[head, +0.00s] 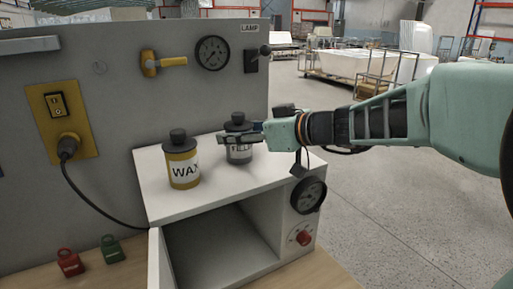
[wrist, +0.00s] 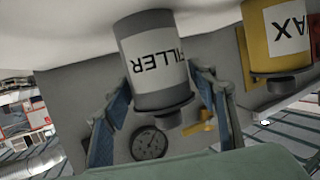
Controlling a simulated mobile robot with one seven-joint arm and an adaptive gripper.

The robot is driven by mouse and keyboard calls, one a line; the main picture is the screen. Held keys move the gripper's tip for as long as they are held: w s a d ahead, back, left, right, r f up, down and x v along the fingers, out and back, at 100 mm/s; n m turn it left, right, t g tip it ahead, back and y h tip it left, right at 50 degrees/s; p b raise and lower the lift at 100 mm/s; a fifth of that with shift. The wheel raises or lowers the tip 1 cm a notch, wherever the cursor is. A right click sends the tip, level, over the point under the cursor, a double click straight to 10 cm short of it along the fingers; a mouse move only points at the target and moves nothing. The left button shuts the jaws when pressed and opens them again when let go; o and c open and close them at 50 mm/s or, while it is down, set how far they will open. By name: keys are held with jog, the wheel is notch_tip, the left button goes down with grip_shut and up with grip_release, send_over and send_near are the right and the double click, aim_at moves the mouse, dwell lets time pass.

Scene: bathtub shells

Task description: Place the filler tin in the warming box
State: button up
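The filler tin (head: 239,152) is a grey can with a dark cap and a white label. It stands upright on top of the white warming box (head: 205,205). My gripper (head: 238,139) reaches in from the right, with its fingers around the tin. In the wrist view the filler tin (wrist: 155,65) appears upside down, with one finger of my gripper (wrist: 158,85) on each side. The fingertips are at or very near its sides; firm contact is not clear. The warming box's front is open, and its inside looks empty.
A yellow wax tin (head: 182,168) stands left of the filler tin on the box top. A red padlock-like item (head: 69,262) and a green one (head: 111,249) lie on the bench at left. A grey panel (head: 110,110) rises behind. A gauge (head: 309,195) is on the box's front right.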

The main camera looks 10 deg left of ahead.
jog(key=shift+r, duration=0.1)
jog(key=c, duration=1.2)
